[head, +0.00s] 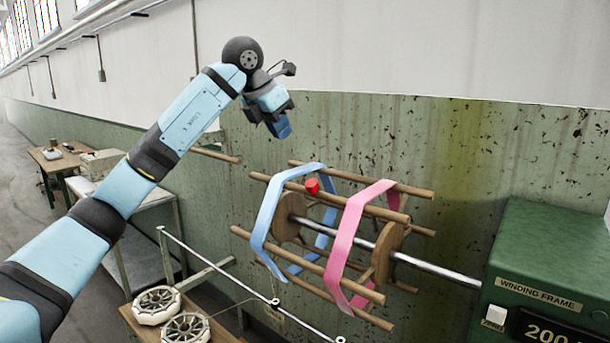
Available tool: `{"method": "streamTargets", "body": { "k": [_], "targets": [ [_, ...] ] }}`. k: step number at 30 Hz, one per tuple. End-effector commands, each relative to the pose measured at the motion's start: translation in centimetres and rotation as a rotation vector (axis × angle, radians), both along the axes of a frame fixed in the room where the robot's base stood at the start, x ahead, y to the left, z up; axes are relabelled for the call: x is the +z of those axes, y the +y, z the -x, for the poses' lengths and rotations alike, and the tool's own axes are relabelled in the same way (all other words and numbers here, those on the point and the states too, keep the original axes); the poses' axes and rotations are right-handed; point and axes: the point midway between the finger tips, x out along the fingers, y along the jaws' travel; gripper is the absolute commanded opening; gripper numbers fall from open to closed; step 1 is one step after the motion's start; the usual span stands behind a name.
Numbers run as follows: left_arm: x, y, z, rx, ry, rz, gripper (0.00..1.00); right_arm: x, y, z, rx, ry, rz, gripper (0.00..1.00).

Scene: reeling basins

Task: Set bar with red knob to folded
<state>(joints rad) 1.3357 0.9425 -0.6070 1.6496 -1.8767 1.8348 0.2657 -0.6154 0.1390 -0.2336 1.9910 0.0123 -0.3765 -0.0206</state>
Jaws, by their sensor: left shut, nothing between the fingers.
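The red knob (312,186) sits on a wooden bar (345,200) on the near upper side of a reel in the head view. The bar runs level with the reel's axle and stands out from the reel's wooden end discs. A blue band (265,212) and a pink band (345,240) are looped around the reel's bars, one on each side of the knob. My left gripper (284,129) is shut and empty. It is above the reel, up and to the left of the knob, and apart from it. My right gripper is not in view.
A metal axle (435,266) joins the reel to a green winding frame box (550,270) at the right. Two white spoked wheels (158,304) lie on a wooden surface at lower left. A thin metal rail (215,266) runs in front of the reel. A stained green wall stands behind.

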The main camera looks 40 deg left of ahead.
Motion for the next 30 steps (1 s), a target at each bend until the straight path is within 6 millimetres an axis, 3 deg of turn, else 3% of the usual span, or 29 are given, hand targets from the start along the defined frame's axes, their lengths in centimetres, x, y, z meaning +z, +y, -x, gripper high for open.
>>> {"method": "streamTargets", "body": {
  "k": [8, 22, 30],
  "targets": [
    [-2.1, -0.4, -1.2, -0.003, 0.004, 0.002, 0.0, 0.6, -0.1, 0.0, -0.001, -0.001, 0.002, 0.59],
    [-10.0, -1.5, -5.9, -0.003, 0.003, 0.002, 0.0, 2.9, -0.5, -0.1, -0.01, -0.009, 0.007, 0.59],
    [-11.9, -1.7, -6.9, -0.002, -0.001, 0.002, 0.0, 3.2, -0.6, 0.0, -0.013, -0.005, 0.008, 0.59]
  ]
}}
